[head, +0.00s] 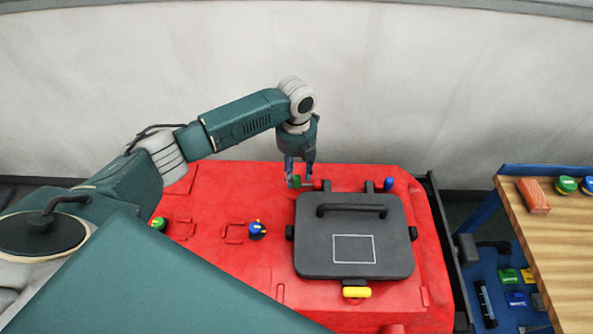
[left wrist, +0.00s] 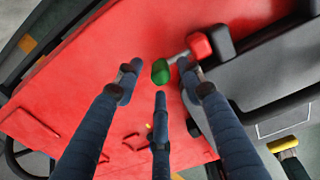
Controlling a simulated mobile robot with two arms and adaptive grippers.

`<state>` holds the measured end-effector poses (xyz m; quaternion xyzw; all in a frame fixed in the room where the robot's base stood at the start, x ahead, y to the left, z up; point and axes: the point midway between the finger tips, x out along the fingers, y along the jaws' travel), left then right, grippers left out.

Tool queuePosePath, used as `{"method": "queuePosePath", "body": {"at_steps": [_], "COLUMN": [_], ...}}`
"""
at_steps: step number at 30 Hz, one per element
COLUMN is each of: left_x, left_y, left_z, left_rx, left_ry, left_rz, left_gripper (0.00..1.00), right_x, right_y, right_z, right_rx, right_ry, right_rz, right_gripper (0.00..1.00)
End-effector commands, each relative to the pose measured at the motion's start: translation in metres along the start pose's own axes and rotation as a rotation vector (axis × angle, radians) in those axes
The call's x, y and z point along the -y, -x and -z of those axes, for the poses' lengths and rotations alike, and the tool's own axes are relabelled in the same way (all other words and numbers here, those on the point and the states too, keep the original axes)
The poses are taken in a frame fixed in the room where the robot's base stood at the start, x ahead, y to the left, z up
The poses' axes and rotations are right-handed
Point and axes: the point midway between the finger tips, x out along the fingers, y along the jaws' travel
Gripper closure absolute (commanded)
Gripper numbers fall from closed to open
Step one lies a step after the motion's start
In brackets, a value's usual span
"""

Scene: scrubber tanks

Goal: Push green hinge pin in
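The green hinge pin's head (head: 296,181) is at the left end of the hinge at the back of the grey lid (head: 300,252). A short metal shaft and a red piece (left wrist: 200,45) lie between the green head and the black hinge block. My left gripper (head: 300,170) points down over the pin. In the left wrist view its fingers are spread, with the green head (left wrist: 160,71) between the tips; I cannot tell if any finger touches it. A blue pin (head: 388,184) is at the hinge's right end. My right gripper is not in view.
The lid lies flat on the red tank (head: 250,280), with a black handle (head: 351,210) and a yellow latch (head: 357,292) at its front. Green and blue caps (head: 257,229) sit on the tank's left. A wooden table (head: 560,240) stands at right. A pale wall rises behind.

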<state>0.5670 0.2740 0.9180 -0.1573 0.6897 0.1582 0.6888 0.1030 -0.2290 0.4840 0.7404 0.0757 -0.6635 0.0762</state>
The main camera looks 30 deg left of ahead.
Motion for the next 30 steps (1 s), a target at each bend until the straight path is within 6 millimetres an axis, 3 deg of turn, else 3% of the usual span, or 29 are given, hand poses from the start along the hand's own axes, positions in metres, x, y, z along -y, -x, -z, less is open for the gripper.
{"method": "queuePosePath", "body": {"at_steps": [11, 15, 17, 23, 30], "left_x": [0.0, 0.0, 0.0, 0.002, 0.035], "left_y": [-0.006, -0.006, -0.006, -0.006, -0.006], "left_z": [0.0, 0.0, 0.0, 0.0, 0.0], "left_rx": [0.0, 0.0, 0.0, 0.0, 0.0], "left_ry": [-0.001, -0.001, -0.001, -0.001, -0.003], "left_rz": [0.0, 0.0, 0.0, 0.001, 0.005], "left_gripper": [0.63, 0.91, 1.0, 1.0, 1.0], "right_x": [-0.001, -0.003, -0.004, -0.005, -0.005], "right_y": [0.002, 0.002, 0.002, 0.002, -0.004], "right_z": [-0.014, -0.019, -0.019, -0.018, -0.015], "right_rx": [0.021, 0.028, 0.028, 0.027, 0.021], "right_ry": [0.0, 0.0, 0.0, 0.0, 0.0], "right_rz": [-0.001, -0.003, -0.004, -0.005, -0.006], "right_gripper": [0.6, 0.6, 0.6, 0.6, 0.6]}}
